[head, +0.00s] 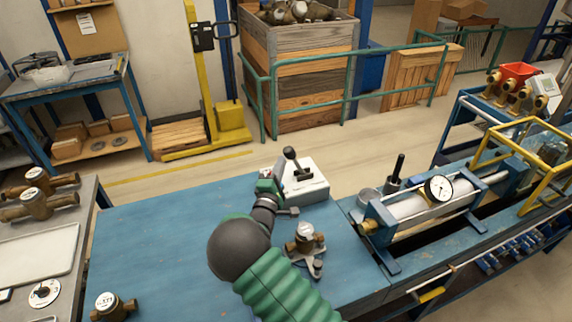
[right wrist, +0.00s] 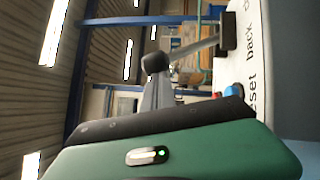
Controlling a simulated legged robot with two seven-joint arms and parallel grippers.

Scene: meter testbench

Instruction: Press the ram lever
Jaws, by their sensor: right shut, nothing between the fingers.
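A pale control box (head: 305,190) stands near the far edge of the blue bench. A lever with a black knob (head: 290,153) rises from it and leans slightly left in the head view; I take this as the ram lever. In the right wrist view the black knob (right wrist: 155,63) is beyond my gripper housing. My right gripper (head: 268,186) is shut and empty at the box's left side, just below the knob. I cannot tell whether it touches the lever or box. My left gripper is not in view.
A brass meter (head: 304,240) stands on the bench beside my right arm. Another meter (head: 113,305) is at the front left. The test rig with a dial gauge (head: 438,188) and an upright black handle (head: 397,168) is to the right. The bench's left middle is clear.

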